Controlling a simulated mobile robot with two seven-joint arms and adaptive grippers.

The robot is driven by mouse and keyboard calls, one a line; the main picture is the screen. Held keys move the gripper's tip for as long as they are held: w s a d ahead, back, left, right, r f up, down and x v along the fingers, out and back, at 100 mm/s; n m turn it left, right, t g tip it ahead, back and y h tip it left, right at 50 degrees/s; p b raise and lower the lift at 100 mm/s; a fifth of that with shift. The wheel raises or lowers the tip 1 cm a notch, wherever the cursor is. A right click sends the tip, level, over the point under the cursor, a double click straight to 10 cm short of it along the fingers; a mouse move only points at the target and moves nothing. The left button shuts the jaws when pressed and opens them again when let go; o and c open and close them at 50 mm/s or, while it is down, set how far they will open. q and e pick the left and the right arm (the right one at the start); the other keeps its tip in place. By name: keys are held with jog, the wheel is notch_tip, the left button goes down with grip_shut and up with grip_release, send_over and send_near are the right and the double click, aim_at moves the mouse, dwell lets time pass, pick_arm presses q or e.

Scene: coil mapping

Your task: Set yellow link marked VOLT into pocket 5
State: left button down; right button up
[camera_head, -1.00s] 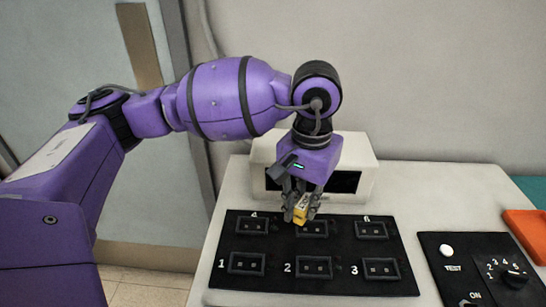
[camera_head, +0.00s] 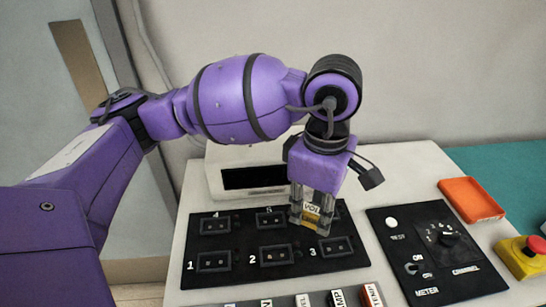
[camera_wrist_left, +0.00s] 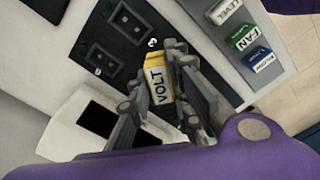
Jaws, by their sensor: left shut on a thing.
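The yellow link marked VOLT (camera_head: 312,222) is held upright between the fingers of my left gripper (camera_head: 313,212), its label facing the head camera. In the left wrist view the yellow link (camera_wrist_left: 156,82) sits between both shut fingers of the gripper (camera_wrist_left: 162,100). The link is above the right part of the black pocket board (camera_head: 240,240), to the right of pocket 5 (camera_head: 271,220), and hides most of the pocket behind it. Pocket 5 looks empty and is partly clear to see. I cannot tell the exact height of the link above the board. My right gripper is out of view.
Pockets 1 (camera_head: 213,261), 2 (camera_head: 277,255), 3 (camera_head: 336,247) and 4 (camera_head: 215,224) look empty. A white box with a dark screen (camera_head: 215,170) stands behind the board. A meter panel (camera_head: 395,262), an orange tray (camera_head: 470,198) and a red button (camera_head: 536,244) lie right. Several labelled links line the front.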

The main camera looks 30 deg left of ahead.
pick_arm(q)
jog(key=w+a+f+n, duration=0.1)
jog(key=a+f+n, duration=0.1)
jog(key=a, duration=0.1)
jog(key=w+a+f+n+p, duration=0.1)
jog(key=a+f+n, duration=0.1)
jog(key=a, duration=0.2)
jog(key=w+a+f+n+p, duration=0.1)
jog(key=a+f+n, duration=0.1)
jog(key=a+n, duration=0.1)
jog(key=shift+w+a+f, duration=0.2)
jog(key=shift+a+f, duration=0.05)
jog(key=shift+f, duration=0.05)
jog(key=shift+w+a+f, duration=0.1)
jog(key=shift+a+f, duration=0.15)
jog(key=shift+f, duration=0.1)
jog(key=shift+w+a+f, duration=0.1)
jog(key=shift+a+f, duration=0.1)
jog(key=shift+f, duration=1.55)
jog(key=shift+f, duration=0.1)
